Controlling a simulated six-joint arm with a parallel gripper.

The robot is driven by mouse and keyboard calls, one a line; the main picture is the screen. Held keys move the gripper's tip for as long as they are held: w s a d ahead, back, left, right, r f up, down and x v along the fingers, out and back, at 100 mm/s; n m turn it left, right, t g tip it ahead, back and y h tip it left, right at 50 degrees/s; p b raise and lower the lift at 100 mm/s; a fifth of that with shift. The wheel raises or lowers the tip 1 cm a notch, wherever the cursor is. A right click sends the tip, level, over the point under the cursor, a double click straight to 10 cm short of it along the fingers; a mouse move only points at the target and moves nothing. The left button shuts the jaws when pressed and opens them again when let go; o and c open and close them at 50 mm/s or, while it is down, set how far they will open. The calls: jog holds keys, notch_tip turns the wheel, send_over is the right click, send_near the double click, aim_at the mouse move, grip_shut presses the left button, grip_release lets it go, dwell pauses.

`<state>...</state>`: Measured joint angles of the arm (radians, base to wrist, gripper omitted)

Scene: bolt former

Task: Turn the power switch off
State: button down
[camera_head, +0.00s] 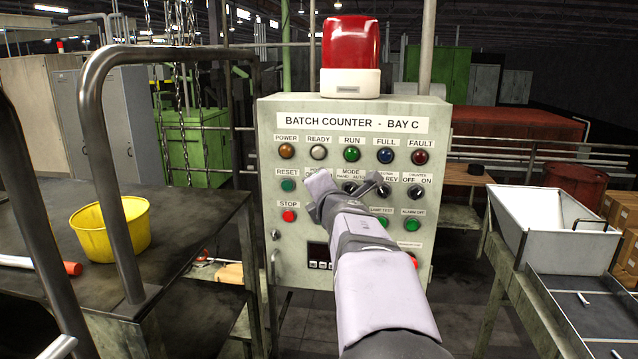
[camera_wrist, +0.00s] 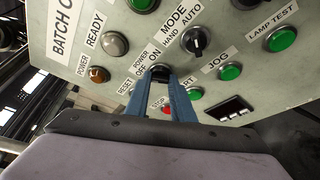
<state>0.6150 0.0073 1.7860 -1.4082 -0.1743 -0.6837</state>
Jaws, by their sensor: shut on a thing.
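The power switch (camera_wrist: 159,72) is a black rotary knob under a label reading POWER, OFF and ON in the wrist view. My gripper (camera_wrist: 160,84) has its two blue fingers shut on the knob, one on each side. Which way the knob points cannot be told, as the fingers cover much of it. In the head view my gripper (camera_head: 342,200) is in front of the panel and hides the power switch. The amber power lamp (camera_head: 286,151) is at the panel's upper left; it also shows in the wrist view (camera_wrist: 99,75).
The control panel (camera_head: 264,190) carries other lamps, buttons and switches close by. The mode switch (camera_wrist: 195,42) is right of the power switch, the red stop button (camera_head: 289,216) below left. A yellow bucket (camera_head: 112,228) stands on the left table, a white bin (camera_head: 565,243) at right.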

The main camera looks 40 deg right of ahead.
dwell(0.3)
jog(key=c, duration=1.5)
grip_release()
jog(key=shift+c, duration=0.2)
jog(key=p+v, duration=0.1)
jog(key=v, duration=0.6)
jog(key=shift+s, duration=0.1)
